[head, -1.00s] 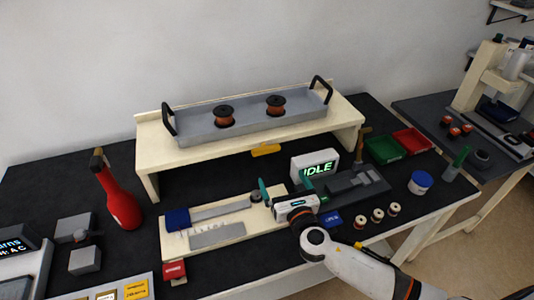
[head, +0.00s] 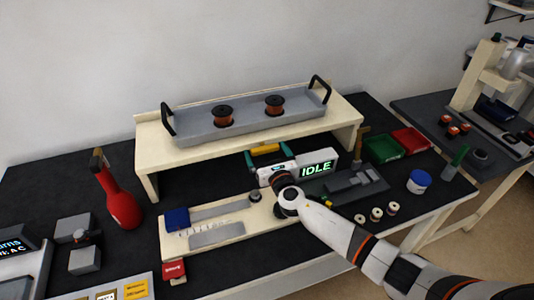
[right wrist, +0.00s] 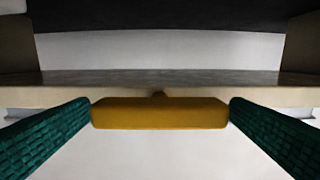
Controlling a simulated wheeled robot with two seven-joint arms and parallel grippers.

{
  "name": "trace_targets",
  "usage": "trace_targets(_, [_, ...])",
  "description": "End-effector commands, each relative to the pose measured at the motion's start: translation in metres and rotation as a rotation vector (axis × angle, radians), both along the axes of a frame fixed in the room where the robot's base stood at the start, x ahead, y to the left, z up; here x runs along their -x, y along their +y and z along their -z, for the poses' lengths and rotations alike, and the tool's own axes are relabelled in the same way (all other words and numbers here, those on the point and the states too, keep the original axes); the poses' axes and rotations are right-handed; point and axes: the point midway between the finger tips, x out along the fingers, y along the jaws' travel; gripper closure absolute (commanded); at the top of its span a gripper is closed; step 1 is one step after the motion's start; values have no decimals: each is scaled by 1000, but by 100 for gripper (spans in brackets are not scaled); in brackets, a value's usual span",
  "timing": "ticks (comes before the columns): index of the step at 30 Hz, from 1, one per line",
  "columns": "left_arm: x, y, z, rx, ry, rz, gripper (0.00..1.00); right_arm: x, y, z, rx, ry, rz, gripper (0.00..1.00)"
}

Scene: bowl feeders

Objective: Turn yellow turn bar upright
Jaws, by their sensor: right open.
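The yellow turn bar (head: 265,149) lies level under the front edge of the cream shelf. It also shows in the right wrist view (right wrist: 160,113), lying crosswise between the fingers. My right gripper (head: 266,156) is open with its green fingertips at the two ends of the bar. In the right wrist view the green fingers (right wrist: 160,119) stand close to the bar's left and right ends. I cannot tell whether they touch it. My left gripper is not in view.
The cream shelf (head: 148,155) carries a grey tray (head: 245,122) with two copper spools. The IDLE display (head: 317,168) stands close to the right of my right gripper. A cream board (head: 222,240) with a blue block lies in front. A green bin (head: 381,149) is at the right.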

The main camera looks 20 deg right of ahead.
Motion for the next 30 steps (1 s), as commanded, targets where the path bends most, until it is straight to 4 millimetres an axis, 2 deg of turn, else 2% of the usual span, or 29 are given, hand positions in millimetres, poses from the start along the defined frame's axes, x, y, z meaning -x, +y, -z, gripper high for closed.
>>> trace_targets(5, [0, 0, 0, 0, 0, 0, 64, 0, 0, 0, -1, 0, 0, 0])
trace_targets(13, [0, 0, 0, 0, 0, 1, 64, 0, 0, 0, -1, 0, 0, 41])
trace_targets(23, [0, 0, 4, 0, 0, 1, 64, 0, -1, 2, -52, 3, 2, 41])
trace_targets(30, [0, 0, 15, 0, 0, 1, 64, 0, -1, 3, -204, 7, 1, 41])
